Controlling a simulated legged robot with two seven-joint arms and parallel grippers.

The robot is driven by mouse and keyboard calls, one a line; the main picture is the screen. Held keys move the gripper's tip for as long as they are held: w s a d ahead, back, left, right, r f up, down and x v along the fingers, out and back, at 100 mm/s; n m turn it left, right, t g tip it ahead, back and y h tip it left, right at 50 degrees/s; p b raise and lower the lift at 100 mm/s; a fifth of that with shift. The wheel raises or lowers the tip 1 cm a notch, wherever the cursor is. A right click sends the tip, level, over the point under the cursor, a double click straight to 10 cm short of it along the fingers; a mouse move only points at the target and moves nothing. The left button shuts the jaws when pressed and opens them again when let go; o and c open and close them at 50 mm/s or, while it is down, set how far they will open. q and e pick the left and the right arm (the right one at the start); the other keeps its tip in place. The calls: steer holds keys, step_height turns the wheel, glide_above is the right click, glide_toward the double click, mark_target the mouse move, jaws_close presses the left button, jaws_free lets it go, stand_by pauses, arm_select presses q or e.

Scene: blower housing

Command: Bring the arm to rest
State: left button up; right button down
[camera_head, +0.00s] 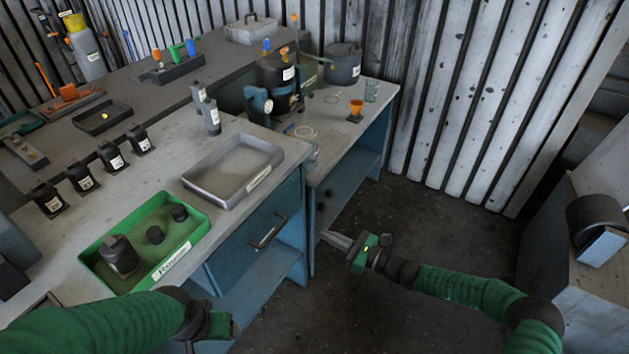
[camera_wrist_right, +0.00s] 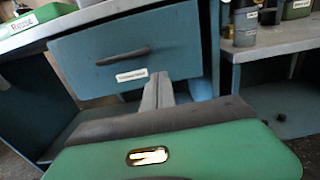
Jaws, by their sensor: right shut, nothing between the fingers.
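My right arm (camera_head: 460,284) comes in from the right in the head view, with a green sleeve. Its gripper (camera_head: 332,238) is shut and empty, out in front of the blue bench and clear of the worktop. In the right wrist view its two fingers (camera_wrist_right: 158,93) lie together, with the blue drawer front (camera_wrist_right: 130,55) behind them. My left arm (camera_head: 100,322) crosses the lower left in front of the bench. Its gripper (camera_head: 212,328) shows only in part at the bottom edge, and its fingertips cannot be made out.
A green tray (camera_head: 97,268) with several dark parts and an empty grey tray (camera_head: 240,195) sit on the worktop. The drawer handle (camera_head: 268,232) sticks out near my right gripper. A cabinet (camera_head: 572,265) stands at right. The floor (camera_head: 430,215) between is open.

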steer(key=s+a+f+n+g, duration=0.2)
steer(key=s+a+n+g, duration=0.35)
steer(key=s+n, duration=0.2)
steer(key=s+d+f+n+g+h, duration=0.1)
steer(key=s+d+n+g+h, duration=0.25)
steer(key=s, duration=0.35)
steer(key=s+d+f+n+g+h, duration=0.2)
steer(key=s+d+n+h, duration=0.1)
steer(key=s+n+h, duration=0.3)
steer(key=s+d+r+n+t+h, duration=0.4)
steer(key=s+d+r+n+h, duration=0.3)
steer(key=d+r, duration=0.5)
arm_select(q)
steer(key=w+p+v, duration=0.3)
steer(key=p+v, duration=1)
steer(key=p, duration=0.1)
steer(key=shift+d+r, duration=0.3)
steer(key=shift+r, duration=0.4)
arm_select(e)
step_height(320, 180, up, 13)
steer(key=s+y, duration=0.1)
steer(key=shift+d+n, duration=0.3)
steer(key=shift+d, duration=0.1)
steer(key=shift+y, duration=0.25)
